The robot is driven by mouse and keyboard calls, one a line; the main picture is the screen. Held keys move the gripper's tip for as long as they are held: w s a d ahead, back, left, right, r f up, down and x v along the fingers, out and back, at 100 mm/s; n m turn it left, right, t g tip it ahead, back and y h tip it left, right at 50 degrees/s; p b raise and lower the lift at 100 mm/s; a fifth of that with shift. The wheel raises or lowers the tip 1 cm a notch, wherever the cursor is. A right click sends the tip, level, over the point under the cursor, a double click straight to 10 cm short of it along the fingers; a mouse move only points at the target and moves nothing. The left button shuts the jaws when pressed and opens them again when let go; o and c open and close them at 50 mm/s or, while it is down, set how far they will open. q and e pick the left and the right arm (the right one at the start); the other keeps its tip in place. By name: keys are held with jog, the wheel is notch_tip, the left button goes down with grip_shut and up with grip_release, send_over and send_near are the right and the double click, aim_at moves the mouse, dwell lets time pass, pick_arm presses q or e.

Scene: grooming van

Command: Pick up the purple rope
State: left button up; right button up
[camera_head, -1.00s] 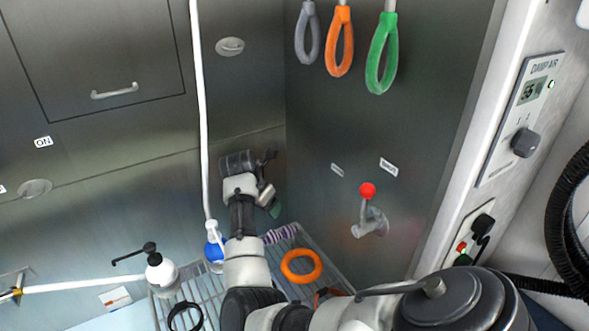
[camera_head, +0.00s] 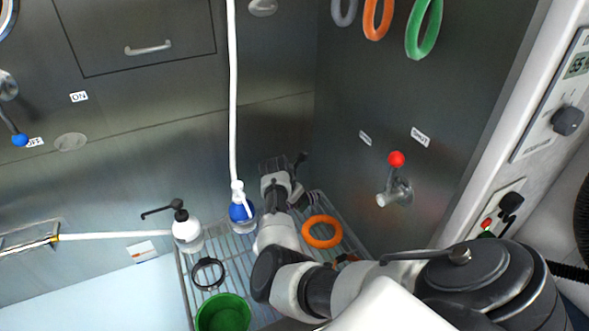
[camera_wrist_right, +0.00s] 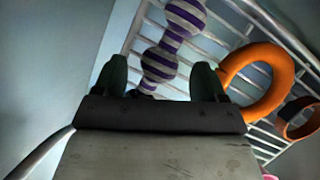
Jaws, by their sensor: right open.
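The purple rope, with purple and white stripes and thick knots, lies on the wire rack (camera_head: 262,262). It shows in the right wrist view (camera_wrist_right: 160,66), running up from between the fingertips. In the head view only a small part of the rope (camera_head: 314,198) shows behind my right gripper (camera_head: 298,191). In the wrist view my right gripper (camera_wrist_right: 160,80) is open, its two dark green fingertips on either side of the rope's near knot. I cannot tell whether they touch it. My left gripper is not in view.
An orange ring (camera_head: 321,232) lies close to the rope. A red-knobbed lever (camera_head: 396,160) sticks out of the right wall.

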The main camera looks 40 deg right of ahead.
jog(key=shift+x, duration=0.8)
jog(key=shift+r, duration=0.1)
jog(key=c, duration=1.1)
jog(key=shift+o, duration=0.2)
